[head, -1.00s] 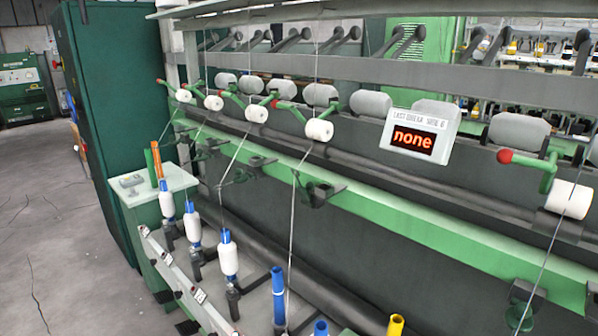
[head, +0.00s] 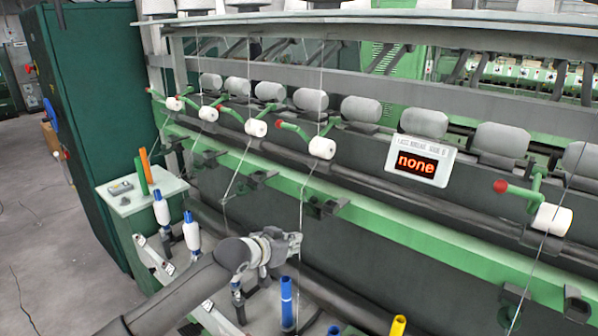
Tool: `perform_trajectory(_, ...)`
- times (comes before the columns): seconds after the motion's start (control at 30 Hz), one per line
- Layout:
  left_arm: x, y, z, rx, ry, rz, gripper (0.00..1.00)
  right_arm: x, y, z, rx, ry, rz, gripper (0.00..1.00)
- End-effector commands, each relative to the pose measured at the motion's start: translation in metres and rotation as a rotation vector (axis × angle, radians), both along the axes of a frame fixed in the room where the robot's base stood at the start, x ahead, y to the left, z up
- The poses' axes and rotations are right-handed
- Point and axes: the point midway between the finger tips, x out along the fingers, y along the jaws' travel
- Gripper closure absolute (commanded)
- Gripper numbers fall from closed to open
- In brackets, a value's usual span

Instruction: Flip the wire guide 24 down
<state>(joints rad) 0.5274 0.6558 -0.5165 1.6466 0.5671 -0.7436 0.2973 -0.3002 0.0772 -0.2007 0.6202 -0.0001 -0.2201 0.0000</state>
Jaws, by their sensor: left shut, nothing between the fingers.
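Dark wire guides stick out from the long green rail (head: 400,240). One wire guide (head: 322,205) is above and right of my left gripper, and another wire guide (head: 250,181) is above and left of it. No number is readable, so I cannot tell which is 24. My left gripper (head: 294,243) is shut and empty, in front of the dark machine panel below the rail. It looks apart from both guides. A thread (head: 303,190) runs down close by its tip. My arm hides part of the bobbin row. My right gripper is out of view.
Blue tubes (head: 287,300) and a yellow tube (head: 398,325) stand low in front. White bobbins (head: 192,232) stand left of my arm. A small table (head: 150,195) and a green cabinet (head: 85,130) are at left. A display (head: 418,163) reads "none".

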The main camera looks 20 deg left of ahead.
Motion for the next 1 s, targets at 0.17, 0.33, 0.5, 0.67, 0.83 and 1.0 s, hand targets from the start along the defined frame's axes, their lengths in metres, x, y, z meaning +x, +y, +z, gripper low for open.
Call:
perform_trajectory(0.17,0.017,0.007,0.127,-0.025,-0.124,-0.029,1.00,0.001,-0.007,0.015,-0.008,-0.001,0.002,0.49)
perform_trajectory(0.33,0.016,0.009,0.189,-0.048,-0.179,-0.045,1.00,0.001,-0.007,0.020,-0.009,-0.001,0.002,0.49)
perform_trajectory(0.5,0.016,0.008,0.207,-0.056,-0.193,-0.051,1.00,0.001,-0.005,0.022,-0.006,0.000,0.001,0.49)
perform_trajectory(0.67,0.028,0.005,0.206,-0.059,-0.193,-0.050,1.00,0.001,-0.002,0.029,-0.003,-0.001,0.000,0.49)
perform_trajectory(0.83,0.049,-0.003,0.200,-0.059,-0.192,-0.050,1.00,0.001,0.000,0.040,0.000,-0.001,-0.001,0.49)
perform_trajectory(1.0,0.070,-0.009,0.193,-0.058,-0.194,-0.050,1.00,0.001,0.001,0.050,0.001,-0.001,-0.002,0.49)
